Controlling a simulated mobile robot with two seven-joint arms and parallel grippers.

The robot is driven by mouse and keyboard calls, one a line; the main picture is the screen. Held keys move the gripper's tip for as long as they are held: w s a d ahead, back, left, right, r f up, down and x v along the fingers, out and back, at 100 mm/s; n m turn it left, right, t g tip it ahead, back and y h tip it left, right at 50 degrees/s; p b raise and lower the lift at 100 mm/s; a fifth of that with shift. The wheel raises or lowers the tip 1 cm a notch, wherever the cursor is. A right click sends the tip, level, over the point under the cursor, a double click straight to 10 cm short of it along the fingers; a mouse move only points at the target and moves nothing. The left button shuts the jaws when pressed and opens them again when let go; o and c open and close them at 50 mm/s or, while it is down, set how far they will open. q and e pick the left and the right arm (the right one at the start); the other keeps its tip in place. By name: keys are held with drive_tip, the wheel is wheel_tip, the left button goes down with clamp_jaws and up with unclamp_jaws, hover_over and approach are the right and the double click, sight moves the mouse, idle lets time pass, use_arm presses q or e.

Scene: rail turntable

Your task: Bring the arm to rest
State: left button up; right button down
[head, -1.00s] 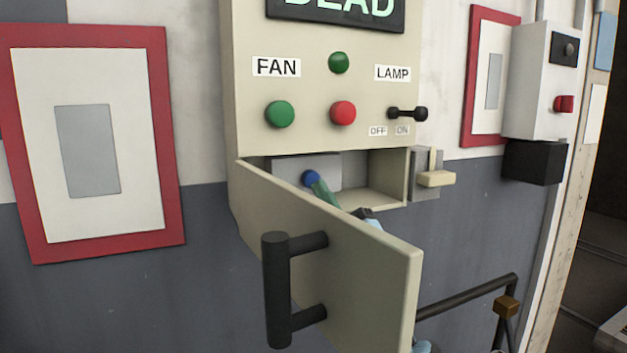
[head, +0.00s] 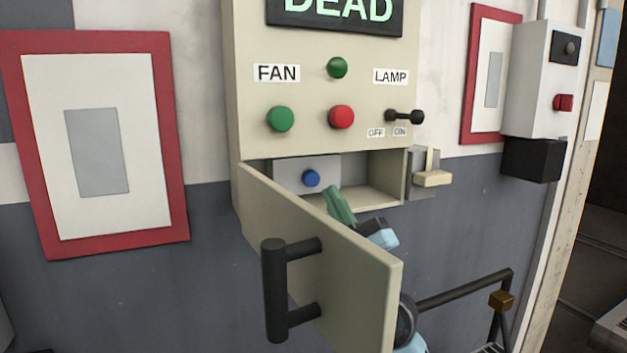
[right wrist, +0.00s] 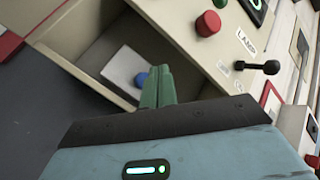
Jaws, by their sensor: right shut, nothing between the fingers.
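My right gripper (head: 339,205) shows behind the open door of the control box, its green fingers together and empty. The fingers (right wrist: 158,87) also show in the right wrist view, pointing into the open compartment. A blue button (head: 311,178) sits on a grey plate at the back of the compartment, and it shows beside the fingertips in the right wrist view (right wrist: 141,80). In the head view the fingers are apart from the button. Part of my right arm is hidden by the door. My left gripper is not in view.
The compartment door (head: 365,275) stands open toward me with a black handle (head: 275,290). Above are a green FAN button (head: 280,119), a red button (head: 341,117) and a LAMP switch (head: 404,117). A dark rail (head: 465,290) lies at lower right.

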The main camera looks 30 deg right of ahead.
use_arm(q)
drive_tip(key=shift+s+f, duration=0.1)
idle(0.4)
